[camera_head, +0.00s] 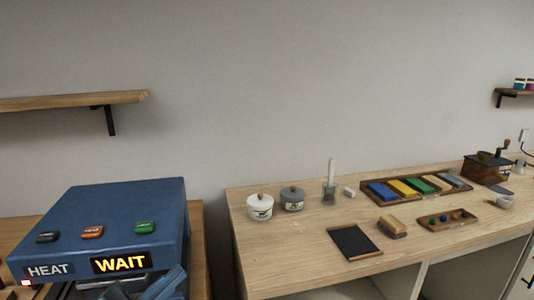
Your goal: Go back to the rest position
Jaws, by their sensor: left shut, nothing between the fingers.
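My left gripper (160,284) shows at the bottom edge of the head view, in front of the blue machine (125,205) at the left. It is shut and empty, and most of it is cut off by the frame. The machine's front carries a HEAT label and a lit WAIT sign (121,262). Black, orange and green buttons sit on its top. My right gripper is not in view.
A wooden bench (300,235) at the right holds two lidded pots, a glass jar, a black slate (354,242), a tray of coloured blocks (375,200), a small tray and a grinder (487,168). Wall shelves (75,100) hang above. A gap separates machine and bench.

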